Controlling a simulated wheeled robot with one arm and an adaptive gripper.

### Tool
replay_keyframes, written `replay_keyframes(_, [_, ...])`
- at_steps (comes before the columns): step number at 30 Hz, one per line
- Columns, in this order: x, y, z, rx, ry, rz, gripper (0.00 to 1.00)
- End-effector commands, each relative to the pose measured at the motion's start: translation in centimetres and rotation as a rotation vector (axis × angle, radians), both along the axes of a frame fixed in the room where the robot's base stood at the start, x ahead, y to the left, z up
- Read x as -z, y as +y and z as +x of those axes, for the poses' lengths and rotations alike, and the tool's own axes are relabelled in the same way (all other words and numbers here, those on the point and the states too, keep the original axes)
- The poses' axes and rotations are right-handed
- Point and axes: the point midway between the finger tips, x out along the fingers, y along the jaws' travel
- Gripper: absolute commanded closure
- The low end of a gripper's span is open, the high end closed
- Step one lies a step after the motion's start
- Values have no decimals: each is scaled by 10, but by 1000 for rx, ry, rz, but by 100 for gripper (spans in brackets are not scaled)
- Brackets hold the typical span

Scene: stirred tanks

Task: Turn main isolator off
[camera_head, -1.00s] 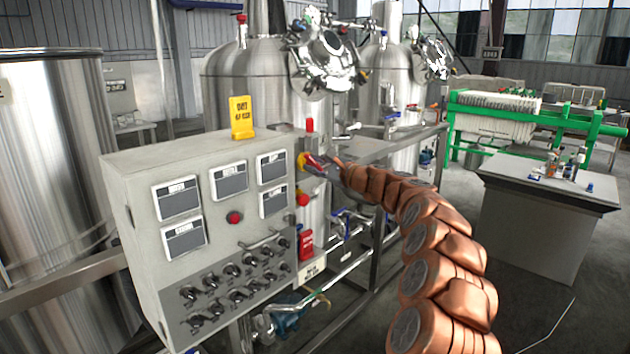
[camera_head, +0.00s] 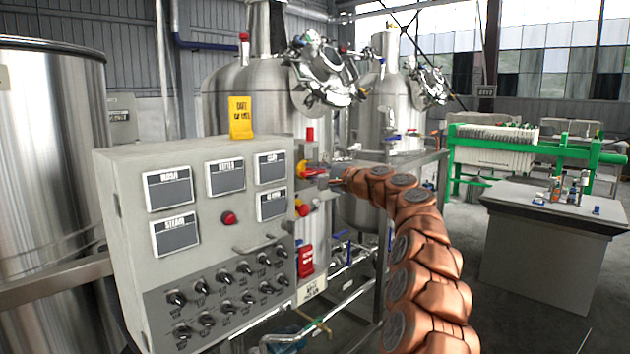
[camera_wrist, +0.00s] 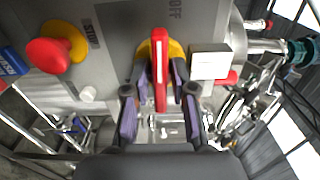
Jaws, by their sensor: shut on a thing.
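The main isolator's red handle (camera_wrist: 160,62) sits on a yellow round base (camera_wrist: 174,50) on a grey panel face. The handle lies along the picture's vertical in the wrist view. My gripper (camera_wrist: 160,97) has a finger on each side of the handle and is shut on it. The word OFF is printed sideways on the panel, above and right of the handle. In the head view the red handle (camera_head: 312,172) shows small at the side of the control cabinet (camera_head: 140,240), with my gripper (camera_head: 324,176) at it from the right.
A red mushroom button on a yellow base (camera_wrist: 48,54) is left of the handle in the wrist view. A white box (camera_wrist: 210,62) stands close on the right. The cabinet front has several knobs, gauges and a red button (camera_head: 229,218). Steel tanks (camera_head: 255,95) stand behind.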

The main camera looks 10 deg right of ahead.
Motion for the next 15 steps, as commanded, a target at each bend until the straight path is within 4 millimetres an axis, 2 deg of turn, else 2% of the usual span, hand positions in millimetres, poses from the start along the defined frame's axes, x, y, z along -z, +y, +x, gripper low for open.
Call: replay_keyframes(15, [-1,-1,0,0,-26,-34,100])
